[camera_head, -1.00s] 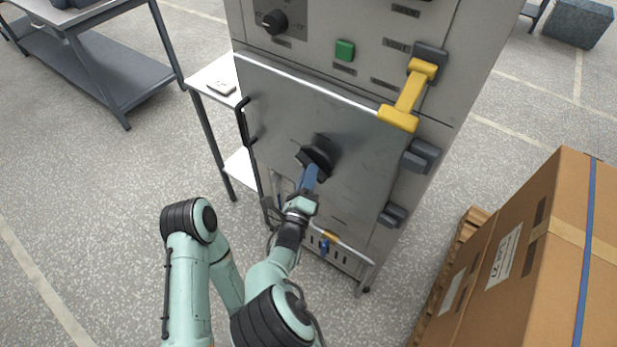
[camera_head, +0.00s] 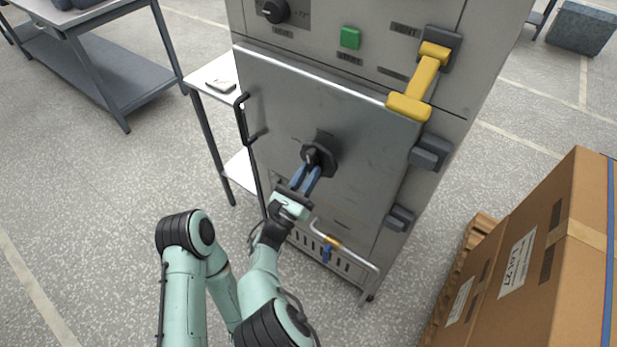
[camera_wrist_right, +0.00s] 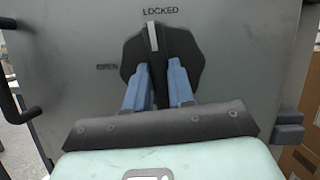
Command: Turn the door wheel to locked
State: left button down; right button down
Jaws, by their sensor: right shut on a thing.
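The door wheel (camera_head: 326,158) is a dark, lobed knob on the middle of the grey door (camera_head: 285,110). In the right wrist view the wheel (camera_wrist_right: 190,45) has a white mark pointing up at the word LOCKED (camera_wrist_right: 160,11); the word OPEN (camera_wrist_right: 107,66) is to its left. My right gripper (camera_head: 309,168) is shut on the wheel's central grip with its blue fingers, one on each side. In the wrist view the fingers (camera_wrist_right: 160,80) partly hide the wheel's lower part. My left gripper is not in view.
A yellow-handled latch (camera_head: 422,82) is at the door's upper right. A black door handle (camera_head: 245,120) is at its left edge. A cardboard box (camera_head: 535,260) on a pallet stands at right. A white side table (camera_head: 215,78) is at left. Open floor lies at front left.

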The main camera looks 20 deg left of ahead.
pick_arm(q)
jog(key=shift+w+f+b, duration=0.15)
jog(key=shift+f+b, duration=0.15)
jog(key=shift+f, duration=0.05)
pick_arm(e)
jog(key=shift+m+h, duration=0.6)
jog(key=shift+m, duration=0.5)
jog(key=shift+r+m, duration=0.15)
jog(key=shift+m, duration=0.15)
jog(key=c, duration=1)
grip_release()
jog(key=shift+o, duration=0.2)
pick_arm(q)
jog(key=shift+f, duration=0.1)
pick_arm(e)
jog(key=shift+f, duration=0.25)
